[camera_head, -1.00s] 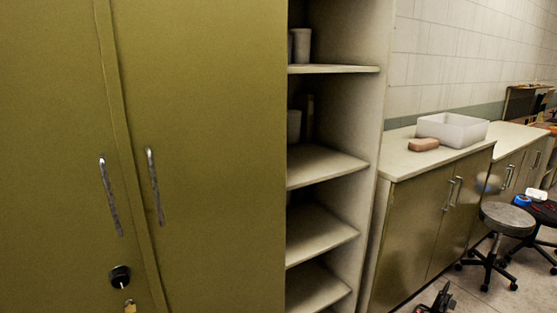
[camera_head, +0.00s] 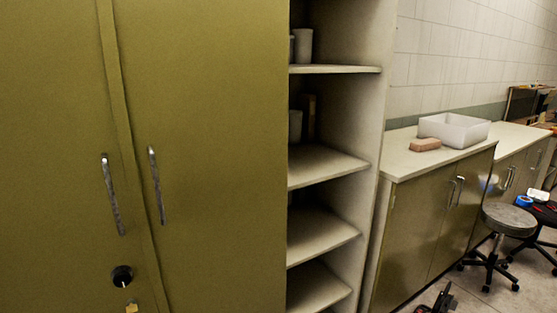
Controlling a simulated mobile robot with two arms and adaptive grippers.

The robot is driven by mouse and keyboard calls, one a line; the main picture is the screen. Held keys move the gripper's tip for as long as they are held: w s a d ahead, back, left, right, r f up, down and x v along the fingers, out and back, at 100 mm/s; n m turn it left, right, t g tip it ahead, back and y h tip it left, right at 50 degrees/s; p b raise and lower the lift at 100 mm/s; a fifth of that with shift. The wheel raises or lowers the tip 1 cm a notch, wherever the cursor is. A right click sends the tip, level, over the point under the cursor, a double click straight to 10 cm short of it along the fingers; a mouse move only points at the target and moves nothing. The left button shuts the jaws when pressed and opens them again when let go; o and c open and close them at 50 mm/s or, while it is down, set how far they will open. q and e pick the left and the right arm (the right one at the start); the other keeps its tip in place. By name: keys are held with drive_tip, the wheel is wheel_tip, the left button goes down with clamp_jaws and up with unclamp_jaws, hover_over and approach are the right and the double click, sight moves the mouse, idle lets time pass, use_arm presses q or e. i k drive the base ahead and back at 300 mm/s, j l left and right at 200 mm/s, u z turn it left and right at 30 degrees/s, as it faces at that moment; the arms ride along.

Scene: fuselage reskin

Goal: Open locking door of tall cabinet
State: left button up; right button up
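The tall cabinet has two olive-green doors, a left door (camera_head: 50,120) and a right door (camera_head: 215,120), which meet at a raised vertical strip (camera_head: 115,80). Both doors look shut. A metal bar handle (camera_head: 113,195) is on the left door and a matching handle (camera_head: 156,186) is on the right door. A round black lock (camera_head: 122,276) sits below the left handle, with a small light detail at its centre. A small yellow tag-like piece (camera_head: 131,308) shows below it at the picture's bottom edge. Neither of my grippers is clearly seen.
An open shelf unit (camera_head: 325,165) with cups stands right of the doors. Beyond it, a low cabinet (camera_head: 425,220) carries a white bin (camera_head: 453,130) and a pinkish block (camera_head: 425,145). A stool (camera_head: 508,220) stands on the floor. A black-and-red object (camera_head: 440,300), unclear, shows at the bottom.

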sight(72, 209)
drive_tip(key=u, duration=1.35)
